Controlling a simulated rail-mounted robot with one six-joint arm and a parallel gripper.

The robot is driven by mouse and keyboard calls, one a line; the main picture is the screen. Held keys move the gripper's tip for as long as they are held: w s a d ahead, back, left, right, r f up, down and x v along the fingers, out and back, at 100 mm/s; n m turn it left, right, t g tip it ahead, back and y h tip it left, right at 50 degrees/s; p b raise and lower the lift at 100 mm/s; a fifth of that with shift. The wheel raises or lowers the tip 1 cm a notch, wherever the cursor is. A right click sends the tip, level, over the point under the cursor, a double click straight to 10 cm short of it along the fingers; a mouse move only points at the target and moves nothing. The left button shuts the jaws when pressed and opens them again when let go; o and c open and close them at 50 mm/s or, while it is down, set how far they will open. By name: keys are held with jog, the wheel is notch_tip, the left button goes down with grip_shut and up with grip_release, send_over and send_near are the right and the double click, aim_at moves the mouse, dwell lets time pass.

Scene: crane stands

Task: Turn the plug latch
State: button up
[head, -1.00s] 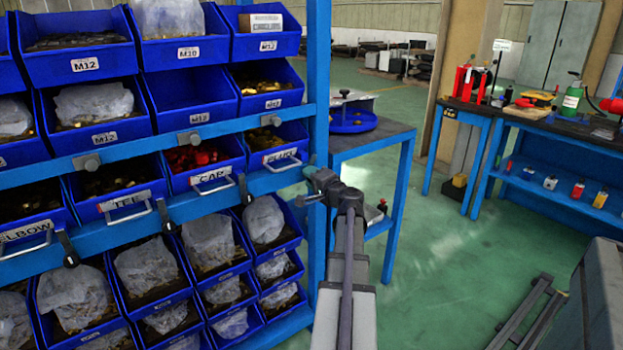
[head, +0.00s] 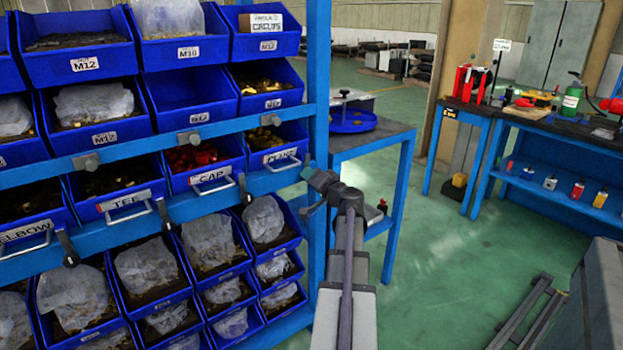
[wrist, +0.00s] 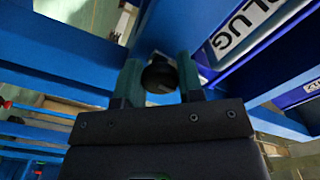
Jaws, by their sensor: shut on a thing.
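The plug bin (head: 276,157), a blue bin with a wire handle and a PLUG label, sits at the right end of the labelled row in the head view. Its label also shows in the wrist view (wrist: 240,28). The plug latch (wrist: 158,76) shows in the wrist view as a dark rounded knob between my two fingers. My gripper (wrist: 160,80) is shut on it beside the blue rail. In the head view my gripper (head: 314,193) is at the rack's right post, and the latch is mostly hidden there, so its angle is unclear.
Dark latches hang on the rail by the cap bin (head: 243,187), the tee bin (head: 166,215) and the elbow bin (head: 68,248). The blue rack post (head: 318,80) stands close to my gripper. A blue table (head: 375,140) stands behind; green floor is open to the right.

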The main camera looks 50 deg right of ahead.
jog(key=o, duration=0.9)
jog(key=shift+s, duration=0.1)
jog(key=v, duration=1)
jog(key=shift+s+a, duration=0.15)
jog(key=shift+s, duration=0.15)
